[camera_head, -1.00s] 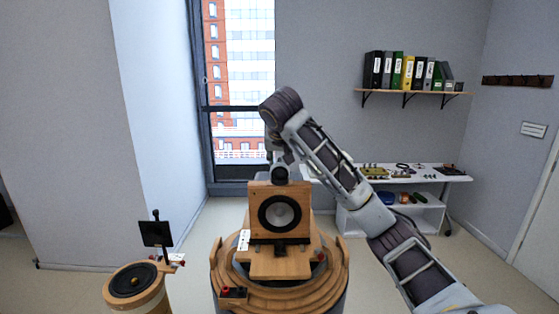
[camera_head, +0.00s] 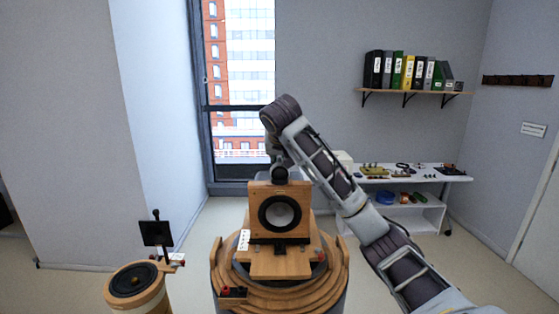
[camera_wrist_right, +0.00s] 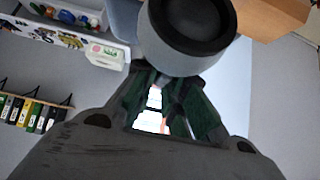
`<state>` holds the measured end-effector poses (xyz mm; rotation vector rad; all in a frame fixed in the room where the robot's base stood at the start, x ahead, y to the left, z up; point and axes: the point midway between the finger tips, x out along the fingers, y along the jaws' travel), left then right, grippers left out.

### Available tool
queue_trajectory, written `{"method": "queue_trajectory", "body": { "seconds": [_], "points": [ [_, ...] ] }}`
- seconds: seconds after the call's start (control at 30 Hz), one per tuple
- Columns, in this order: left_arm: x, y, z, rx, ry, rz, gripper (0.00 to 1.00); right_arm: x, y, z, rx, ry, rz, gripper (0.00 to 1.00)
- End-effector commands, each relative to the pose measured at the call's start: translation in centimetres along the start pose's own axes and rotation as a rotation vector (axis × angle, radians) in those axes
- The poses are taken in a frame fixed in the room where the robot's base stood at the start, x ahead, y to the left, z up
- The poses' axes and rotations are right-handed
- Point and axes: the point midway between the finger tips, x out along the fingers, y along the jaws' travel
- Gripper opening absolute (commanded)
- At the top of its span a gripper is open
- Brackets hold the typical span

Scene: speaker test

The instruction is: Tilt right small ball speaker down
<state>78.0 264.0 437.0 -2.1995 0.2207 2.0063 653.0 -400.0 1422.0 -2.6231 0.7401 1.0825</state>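The small ball speaker (camera_head: 279,174) is a dark round piece on top of a wooden speaker box (camera_head: 264,212) with a light cone. In the right wrist view the ball speaker (camera_wrist_right: 190,28) is a grey round body with a black front, large at the top. My right gripper (camera_wrist_right: 163,88) reaches up to its underside in that view, with dark green fingers. A gap shows between the fingers lower down, but the ball hides their tips. In the head view the right gripper (camera_head: 275,152) is just behind and above the ball, small and dark. My left gripper is not in view.
The box stands on a round stepped wooden stand (camera_head: 338,283). A second round stand with a black cone (camera_head: 132,283) and an upright black panel (camera_head: 156,233) are at left. A white bench (camera_head: 450,180) with small items stands behind at right, below a binder shelf (camera_head: 410,91).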

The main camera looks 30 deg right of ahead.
Motion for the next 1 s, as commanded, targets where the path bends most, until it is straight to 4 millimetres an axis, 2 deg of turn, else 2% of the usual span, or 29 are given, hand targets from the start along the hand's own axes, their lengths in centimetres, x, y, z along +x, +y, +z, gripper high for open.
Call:
{"method": "queue_trajectory", "body": {
  "seconds": [0.57,1.0],
  "points": [
    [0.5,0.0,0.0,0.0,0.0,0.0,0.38,0.1,-0.1,0.3,-0.004,0.023,0.002,0.0],
    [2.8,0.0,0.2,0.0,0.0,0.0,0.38,-0.5,-0.1,0.4,-0.005,0.177,0.001,0.0]
  ]
}}
